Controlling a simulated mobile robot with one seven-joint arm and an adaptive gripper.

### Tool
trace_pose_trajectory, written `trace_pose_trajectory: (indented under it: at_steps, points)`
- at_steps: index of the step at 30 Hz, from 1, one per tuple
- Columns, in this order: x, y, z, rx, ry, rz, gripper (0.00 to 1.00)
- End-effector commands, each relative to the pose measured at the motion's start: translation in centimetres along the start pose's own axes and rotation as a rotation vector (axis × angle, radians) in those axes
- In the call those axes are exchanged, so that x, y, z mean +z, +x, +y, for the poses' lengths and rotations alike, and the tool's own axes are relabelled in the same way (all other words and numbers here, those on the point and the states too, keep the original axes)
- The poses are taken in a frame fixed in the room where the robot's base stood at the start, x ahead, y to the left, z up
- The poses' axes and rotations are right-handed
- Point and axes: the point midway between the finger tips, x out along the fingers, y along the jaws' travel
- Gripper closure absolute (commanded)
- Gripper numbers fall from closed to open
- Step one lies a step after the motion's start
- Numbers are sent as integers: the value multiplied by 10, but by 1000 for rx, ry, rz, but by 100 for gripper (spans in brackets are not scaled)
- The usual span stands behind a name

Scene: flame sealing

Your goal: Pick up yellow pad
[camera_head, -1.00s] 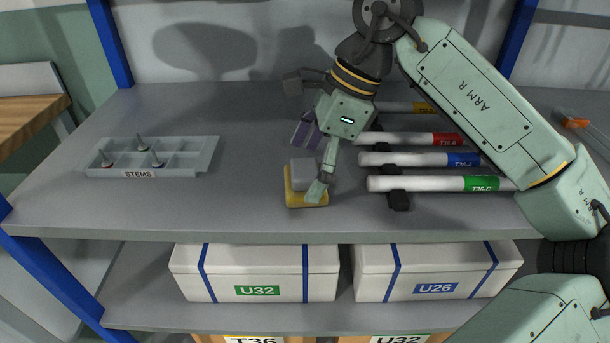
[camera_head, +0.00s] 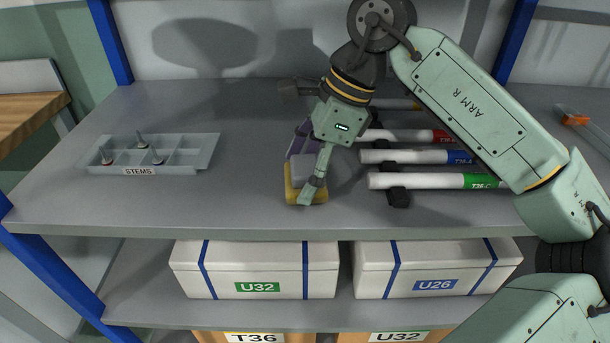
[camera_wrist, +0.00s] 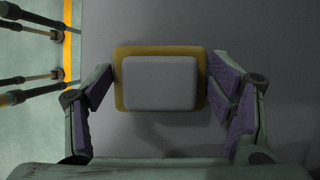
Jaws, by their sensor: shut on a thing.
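The yellow pad (camera_head: 292,197) has a grey block on top and is at the front middle of the grey bench top, seemingly still resting on it. My gripper (camera_head: 306,183) is over it with one finger on each side. In the wrist view the yellow pad (camera_wrist: 121,100) shows as a yellow rim around the grey block (camera_wrist: 160,83). My gripper (camera_wrist: 160,85) is shut on it, with purple finger pads at its left and right edges. My near finger hides part of the pad in the head view.
Right of the pad lie several white tubes, with green (camera_head: 478,181), blue (camera_head: 461,157) and red bands, on dark rests. A grey STEMS tray (camera_head: 205,158) stands at the left. The bench between tray and pad is clear. White boxes (camera_head: 255,262) sit on the shelf below.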

Motion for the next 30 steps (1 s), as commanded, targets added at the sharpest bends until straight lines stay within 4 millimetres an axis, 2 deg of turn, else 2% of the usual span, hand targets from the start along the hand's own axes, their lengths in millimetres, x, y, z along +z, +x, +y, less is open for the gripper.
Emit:
trace_pose_trajectory:
  at_steps: [5, 14, 19, 23, 26, 30]
  points:
    - [0, 0, 0, 0, 0, 0, 54]
    - [1, -2, 0, 0, 0, 1, 54]
    - [6, -13, 0, -1, -1, 0, 54]
    - [13, -30, 0, -2, -1, 1, 54]
    - [7, -34, 17, -2, 1, 0, 54]
    - [-2, -40, 50, -3, 1, 0, 54]
